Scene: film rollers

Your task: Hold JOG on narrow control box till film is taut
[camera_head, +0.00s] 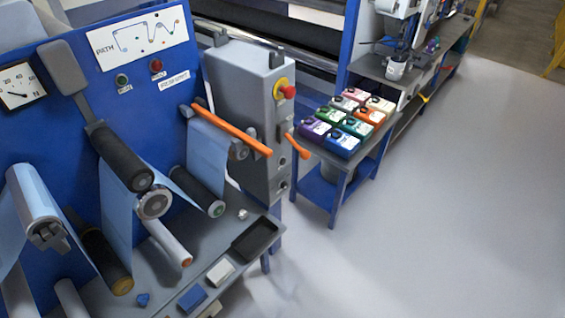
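A tall grey box (240,112) stands at the right end of the blue machine panel. Its narrow right side carries a red knob on yellow (286,91) and several small round controls (281,161). I cannot read a JOG label on it. Light blue film (117,205) runs over dark rollers (122,157), from a large roll (35,192) at the left. Another stretch of film (208,152) hangs near an orange bar (231,129). I cannot tell how taut the film is. Neither of my grippers is in view.
The floor (430,210) at right is clear.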

